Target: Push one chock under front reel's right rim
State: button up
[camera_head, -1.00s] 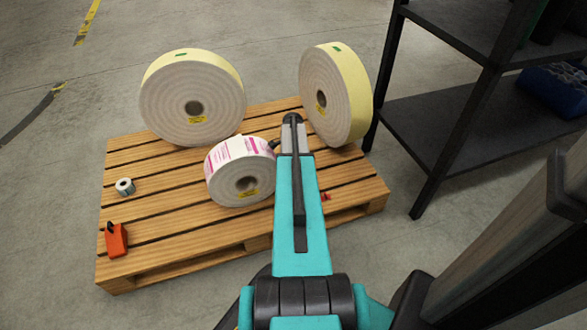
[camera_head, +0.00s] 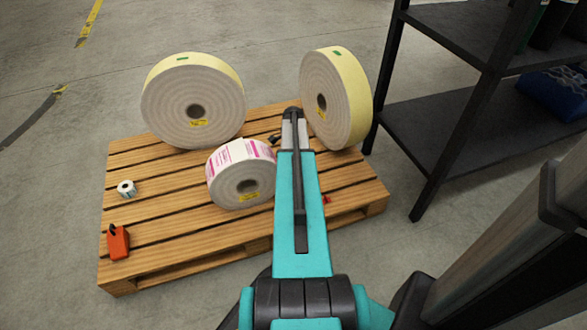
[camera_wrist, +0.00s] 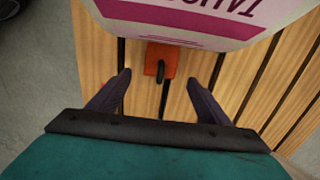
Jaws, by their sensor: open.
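The front reel (camera_head: 240,180), white with a magenta printed label, stands upright on the pallet. Its printed rim (camera_wrist: 190,18) fills the top of the wrist view. In the wrist view a red chock (camera_wrist: 152,65) with a black handle lies on the slats, close to that rim; I cannot tell whether they touch. My gripper (camera_wrist: 159,82) is open, with one finger on each side of the chock's near part and gaps between. Another orange-red chock (camera_head: 118,242) lies at the pallet's front left corner.
Two larger yellow-rimmed reels stand behind, at left (camera_head: 190,105) and right (camera_head: 330,95). A small roll (camera_head: 126,188) sits at the pallet's (camera_head: 165,225) left. A small red piece (camera_head: 327,199) shows right of my arm. A black shelf rack (camera_head: 440,120) stands at right.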

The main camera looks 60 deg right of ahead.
notch_tip(320, 180, up, 10)
jog(key=p, duration=0.2)
jog(key=shift+f+p, duration=0.2)
jog(key=shift+p, duration=0.1)
jog(key=shift+s, duration=0.1)
dwell(0.6)
